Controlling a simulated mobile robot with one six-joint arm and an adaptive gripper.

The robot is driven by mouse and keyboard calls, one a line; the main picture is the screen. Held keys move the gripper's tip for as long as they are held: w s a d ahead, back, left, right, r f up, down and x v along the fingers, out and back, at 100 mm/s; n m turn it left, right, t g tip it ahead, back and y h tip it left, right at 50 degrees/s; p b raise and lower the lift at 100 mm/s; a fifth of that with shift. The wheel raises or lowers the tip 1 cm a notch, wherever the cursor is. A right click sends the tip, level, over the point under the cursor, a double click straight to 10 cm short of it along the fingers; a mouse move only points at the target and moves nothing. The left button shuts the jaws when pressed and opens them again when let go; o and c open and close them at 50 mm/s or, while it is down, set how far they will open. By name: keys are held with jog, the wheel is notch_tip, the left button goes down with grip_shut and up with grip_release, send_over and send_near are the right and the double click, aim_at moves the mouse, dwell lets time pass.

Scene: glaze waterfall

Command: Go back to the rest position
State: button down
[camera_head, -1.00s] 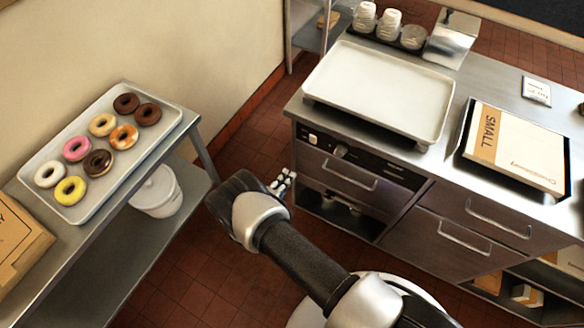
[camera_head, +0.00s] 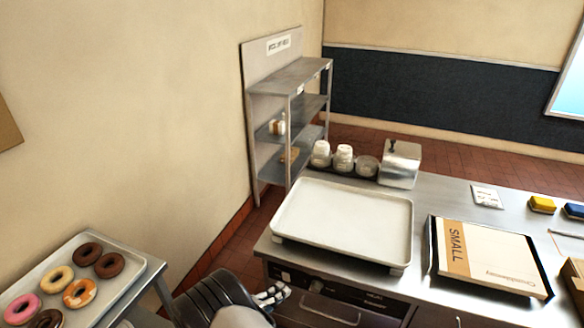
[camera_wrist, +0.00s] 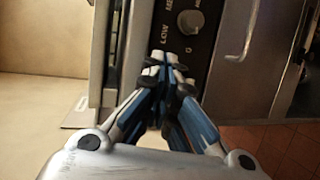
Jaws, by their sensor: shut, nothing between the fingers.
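My gripper (camera_head: 273,293) is low in the head view, in front of the counter's near left corner. It is shut and empty. In the wrist view the gripper's fingertips (camera_wrist: 164,66) meet in front of a control panel with a round knob (camera_wrist: 190,21). My arm runs down out of the bottom of the head view, so most of it is hidden.
The steel counter (camera_head: 330,260) holds a white tray (camera_head: 345,220) and a box marked SMALL (camera_head: 490,258). A donut tray (camera_head: 105,300) stands on a side table at left. A shelf rack (camera_head: 290,110) stands behind. Floor shows between table and counter.

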jog(key=s+d+r+m+g, duration=0.45)
jog(key=d+r, duration=0.45)
jog(key=r, duration=0.3)
jog(key=s+d+r+m+g, duration=0.3)
jog(key=s+d+r+g, duration=0.15)
jog(key=d+r, duration=0.6)
jog(key=s+r+m+y, duration=0.1)
jog(key=s+r+y, duration=0.2)
jog(key=s, duration=0.4)
jog(key=s+r+t+y+b, duration=0.1)
jog(key=s+r+y, duration=0.2)
jog(key=s, duration=0.4)
jog(key=s+a+r+m+t+y, duration=0.1)
jog(key=s+r+y, duration=0.2)
jog(key=s, duration=0.4)
jog(key=shift+s+r+m+y, duration=0.2)
jog(key=shift+r+m+y, duration=0.2)
jog(key=shift+r, duration=0.45)
jog(key=c, duration=2.3)
grip_release()
jog(key=shift+a, duration=0.1)
